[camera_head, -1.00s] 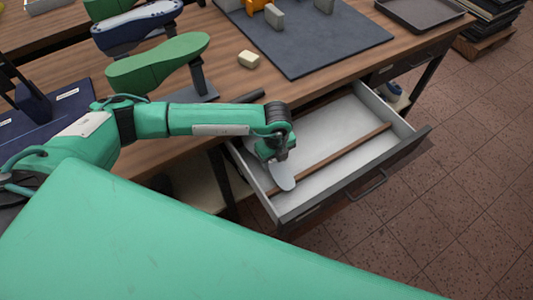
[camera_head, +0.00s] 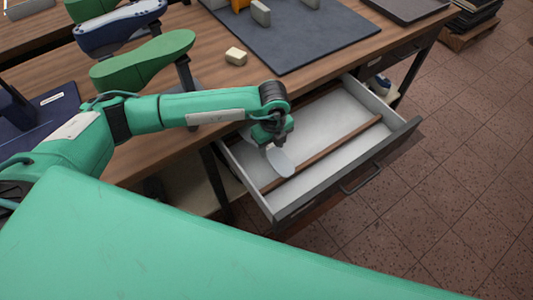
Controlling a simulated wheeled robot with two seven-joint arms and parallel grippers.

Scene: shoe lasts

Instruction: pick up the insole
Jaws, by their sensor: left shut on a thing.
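The insole (camera_head: 281,162) is a pale grey, rounded flat piece seen at the open drawer (camera_head: 325,141). My left gripper (camera_head: 269,143) is shut on it and hangs over the drawer's left part. The insole sticks out below and to the right of the fingers. Its other end is hidden by the gripper. I cannot tell whether it touches the drawer floor. My right gripper is not in view.
A brown divider (camera_head: 335,150) runs along the drawer. Green shoe lasts (camera_head: 143,59) and a blue one (camera_head: 122,27) stand on the table at left. A small cream block (camera_head: 236,56) lies near a dark mat (camera_head: 305,38). A grey tray (camera_head: 408,8) is at the back right.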

